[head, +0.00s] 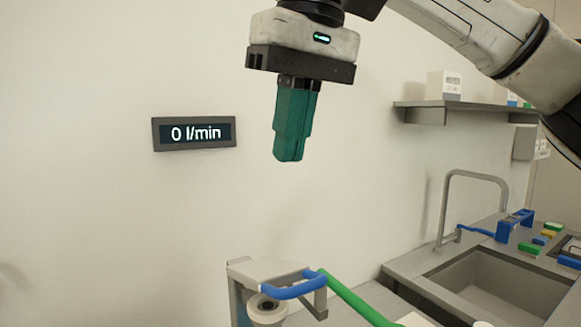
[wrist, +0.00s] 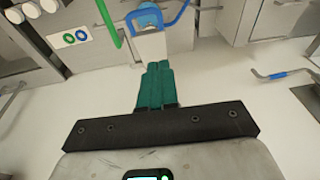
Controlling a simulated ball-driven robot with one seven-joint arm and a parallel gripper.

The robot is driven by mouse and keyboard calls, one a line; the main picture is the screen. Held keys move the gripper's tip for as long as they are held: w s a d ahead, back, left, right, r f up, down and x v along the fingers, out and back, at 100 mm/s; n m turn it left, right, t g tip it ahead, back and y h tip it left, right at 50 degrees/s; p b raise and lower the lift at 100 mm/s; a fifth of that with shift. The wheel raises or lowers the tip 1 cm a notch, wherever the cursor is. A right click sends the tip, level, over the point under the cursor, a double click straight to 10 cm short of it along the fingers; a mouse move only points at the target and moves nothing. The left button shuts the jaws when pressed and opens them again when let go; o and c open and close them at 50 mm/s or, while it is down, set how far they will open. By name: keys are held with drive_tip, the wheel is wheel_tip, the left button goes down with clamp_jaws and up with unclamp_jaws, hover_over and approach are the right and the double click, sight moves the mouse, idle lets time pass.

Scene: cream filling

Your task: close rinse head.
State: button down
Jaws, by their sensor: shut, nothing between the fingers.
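A grey stand (head: 265,268) with a white cylinder under its front and a blue looped handle (head: 296,289) is at the bottom of the head view, cut off below. I cannot tell for sure whether this is the rinse head. A green bar (head: 352,301) runs from beside the handle to the lower right. In the wrist view the blue handle (wrist: 181,17) and the stand (wrist: 151,46) lie beyond the fingertips. My gripper (head: 289,158) has green fingers, shut and empty, pointing down. It is high above the stand, apart from it. It also shows in the wrist view (wrist: 157,66).
A wall display (head: 195,133) reads 0 l/min. At right are a sink (head: 495,283), its grey tap (head: 443,215) with a blue lever (head: 476,230), and a shelf (head: 460,105) with boxes. The space between my gripper and the stand looks clear.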

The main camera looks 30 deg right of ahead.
drive_tip(key=d, duration=0.1)
drive_tip(key=p, duration=0.1)
approach(270, 276)
wheel_tip(270, 276, down, 3)
drive_tip(key=s+d, duration=0.1)
drive_tip(key=s, duration=0.1)
drive_tip(key=shift+s+f+h, duration=0.4)
drive_tip(key=shift+s+f, duration=0.1)
drive_tip(key=shift+f, duration=0.2)
drive_tip(key=shift+f, duration=0.1)
